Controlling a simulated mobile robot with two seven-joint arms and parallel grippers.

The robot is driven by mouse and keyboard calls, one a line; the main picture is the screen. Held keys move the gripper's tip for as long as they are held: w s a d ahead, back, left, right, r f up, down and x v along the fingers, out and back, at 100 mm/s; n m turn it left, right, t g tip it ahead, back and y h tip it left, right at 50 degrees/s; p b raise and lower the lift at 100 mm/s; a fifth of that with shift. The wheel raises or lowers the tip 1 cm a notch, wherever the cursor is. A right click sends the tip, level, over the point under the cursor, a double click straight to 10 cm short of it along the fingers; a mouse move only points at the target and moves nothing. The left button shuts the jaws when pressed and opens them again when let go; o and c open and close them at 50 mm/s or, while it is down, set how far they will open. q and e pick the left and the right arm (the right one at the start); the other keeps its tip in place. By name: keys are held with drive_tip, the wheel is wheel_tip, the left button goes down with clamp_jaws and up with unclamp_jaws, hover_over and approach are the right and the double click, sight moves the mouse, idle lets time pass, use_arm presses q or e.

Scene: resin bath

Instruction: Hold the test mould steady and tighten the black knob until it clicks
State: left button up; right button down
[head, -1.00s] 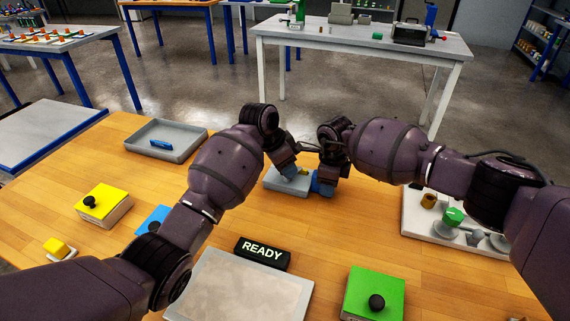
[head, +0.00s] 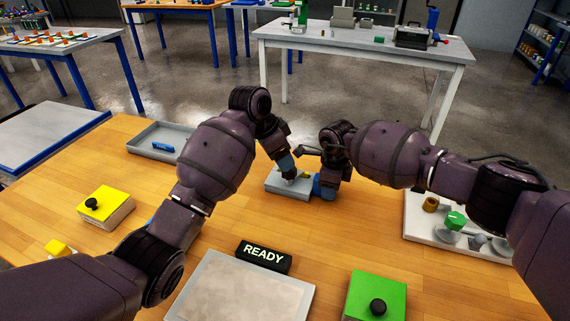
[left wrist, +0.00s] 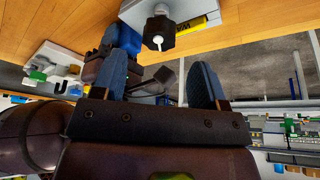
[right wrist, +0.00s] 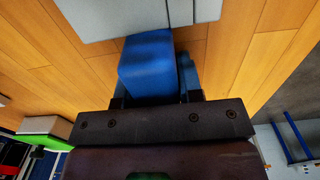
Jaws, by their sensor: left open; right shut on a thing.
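The test mould (head: 275,185) is a grey block on the wooden table, between my grippers. In the left wrist view the mould (left wrist: 188,8) shows its black knob (left wrist: 160,35) with a white mark, and a yellow label (left wrist: 190,26) beside it. My left gripper (head: 288,172) is over the mould, and its blue fingers (left wrist: 160,72) are spread, with the knob beyond the gap between their tips.
A lit READY sign (head: 263,256) and a grey plate (head: 240,290) lie nearer. A green block with a black knob (head: 377,292), a yellow one (head: 105,207), a grey tray (head: 150,146) and a white board with fittings (head: 430,228) stand around.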

use_arm(q)
drive_tip(key=v, duration=0.6)
drive_tip(key=shift+r, duration=0.35)
drive_tip(key=shift+s+a, duration=0.1)
use_arm(e)
drive_tip(key=c, duration=0.7)
unclamp_jaws()
